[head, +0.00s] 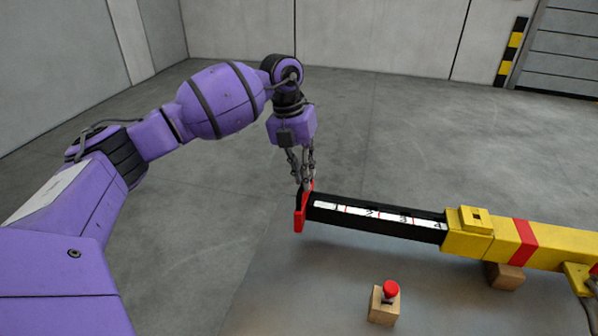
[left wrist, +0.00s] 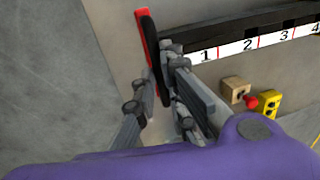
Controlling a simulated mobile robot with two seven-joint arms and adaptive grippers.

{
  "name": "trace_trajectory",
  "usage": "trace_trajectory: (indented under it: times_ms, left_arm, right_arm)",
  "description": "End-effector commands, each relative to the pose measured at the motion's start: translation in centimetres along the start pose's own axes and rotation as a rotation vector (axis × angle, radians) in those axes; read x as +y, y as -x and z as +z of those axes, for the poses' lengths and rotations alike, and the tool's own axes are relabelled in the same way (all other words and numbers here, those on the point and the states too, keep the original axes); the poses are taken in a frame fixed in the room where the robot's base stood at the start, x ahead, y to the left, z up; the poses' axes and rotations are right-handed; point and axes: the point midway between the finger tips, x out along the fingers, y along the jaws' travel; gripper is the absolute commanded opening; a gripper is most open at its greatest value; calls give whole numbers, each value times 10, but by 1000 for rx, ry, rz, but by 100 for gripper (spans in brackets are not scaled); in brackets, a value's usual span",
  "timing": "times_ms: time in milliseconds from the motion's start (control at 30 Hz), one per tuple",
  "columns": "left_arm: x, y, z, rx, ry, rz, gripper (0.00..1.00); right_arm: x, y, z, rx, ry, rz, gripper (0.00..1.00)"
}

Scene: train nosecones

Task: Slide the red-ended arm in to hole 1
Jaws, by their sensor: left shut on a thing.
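The black arm (head: 375,226) sticks out to the left from the yellow housing (head: 505,244). Its white scale shows 1, 2, 3 and 4, with 4 closest to the housing; the scale also shows in the left wrist view (left wrist: 248,45). The arm's red end plate (head: 299,215) is at its left tip; it also shows in the left wrist view (left wrist: 143,38), beside a black piece. My left gripper (head: 303,186) reaches down from above and is shut on the red end. The exact finger contact is partly hidden. My right gripper is not in view.
A red button on a wooden block (head: 384,304) stands on the grey table (head: 300,290) in front of the arm. A brown block (head: 505,276) sits under the yellow housing. A yellow block (head: 475,218) sits on the housing's left end. The floor to the left is clear.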

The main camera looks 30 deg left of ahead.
Motion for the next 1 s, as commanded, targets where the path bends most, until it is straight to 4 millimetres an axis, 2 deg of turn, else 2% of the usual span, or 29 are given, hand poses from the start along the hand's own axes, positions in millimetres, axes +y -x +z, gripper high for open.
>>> trace_trajectory:
  times_ms: [33, 167, 400, 600, 800, 1000]
  left_arm:
    - [-14, 0, 0, -1, -5, -12, 0]
    - [-45, -5, -1, 0, -8, -14, 0]
    - [-119, -19, -2, -1, -11, -16, 0]
    - [-174, -30, -3, 1, -9, -15, 0]
    - [-211, -39, -3, 2, -7, -13, 0]
    - [-230, -43, -3, 2, -6, -12, 0]
  right_arm:
    - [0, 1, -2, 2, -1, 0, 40]
    - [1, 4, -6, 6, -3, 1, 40]
    - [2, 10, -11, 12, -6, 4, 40]
    - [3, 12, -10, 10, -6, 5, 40]
    - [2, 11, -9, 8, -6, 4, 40]
    - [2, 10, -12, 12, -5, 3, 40]
